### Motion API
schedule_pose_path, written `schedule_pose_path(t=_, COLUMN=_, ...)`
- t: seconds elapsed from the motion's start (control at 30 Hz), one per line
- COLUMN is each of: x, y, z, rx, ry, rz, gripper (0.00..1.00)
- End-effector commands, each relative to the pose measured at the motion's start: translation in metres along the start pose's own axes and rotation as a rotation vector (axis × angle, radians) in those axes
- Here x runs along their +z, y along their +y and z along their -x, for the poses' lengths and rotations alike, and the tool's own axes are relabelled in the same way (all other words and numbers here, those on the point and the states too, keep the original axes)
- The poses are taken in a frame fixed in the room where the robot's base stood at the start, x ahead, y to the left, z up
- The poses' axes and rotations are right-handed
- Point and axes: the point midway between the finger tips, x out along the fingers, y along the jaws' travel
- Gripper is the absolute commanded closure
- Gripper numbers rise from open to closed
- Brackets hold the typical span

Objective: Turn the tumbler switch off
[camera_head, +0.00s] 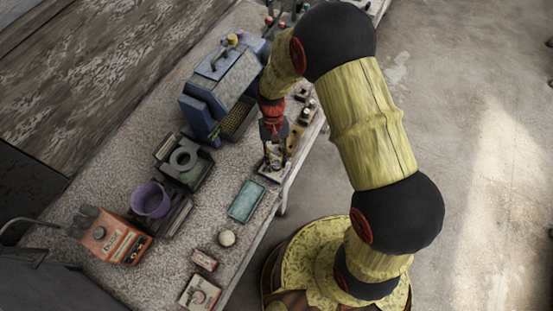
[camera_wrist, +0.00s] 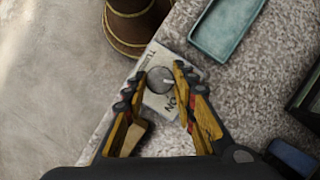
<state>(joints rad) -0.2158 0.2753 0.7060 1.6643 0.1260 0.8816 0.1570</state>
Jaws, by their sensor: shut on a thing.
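The tumbler switch is a pale plate (camera_wrist: 155,101) on the table's edge, with partly covered lettering and the word ON on it. A round grey knob (camera_wrist: 159,80) with a light mark stands on the plate. My gripper (camera_wrist: 159,73) is shut on the knob, one yellow-and-black finger on each side of it. In the head view, my gripper (camera_head: 275,148) points down over the switch plate (camera_head: 268,173), and the knob is hard to make out there. The fingers hide part of the plate.
A teal tray (camera_head: 247,201) lies close to the switch. A blue machine (camera_head: 205,106) stands behind it, and small knobbed boxes (camera_head: 306,107) lie along the edge. A purple bowl (camera_head: 151,199), an orange box (camera_head: 113,238) and a pale ball (camera_head: 226,238) are farther off.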

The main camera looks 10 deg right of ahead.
Motion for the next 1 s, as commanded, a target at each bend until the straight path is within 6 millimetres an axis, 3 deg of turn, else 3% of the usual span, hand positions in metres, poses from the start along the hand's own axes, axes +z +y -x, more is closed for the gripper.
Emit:
schedule_pose_path(t=0.4, x=-0.0004, y=-0.0013, z=0.0008, rx=0.062, ry=0.002, rz=0.152, gripper=0.98)
schedule_pose_path(t=0.9, x=-0.0006, y=-0.0014, z=0.0006, rx=0.068, ry=0.002, rz=0.166, gripper=0.98)
schedule_pose_path(t=0.93, x=-0.0006, y=-0.0014, z=0.0005, rx=0.068, ry=0.002, rz=0.166, gripper=0.72)
schedule_pose_path(t=1.0, x=-0.0005, y=-0.0014, z=0.0005, rx=0.068, ry=0.002, rz=0.166, gripper=0.68)
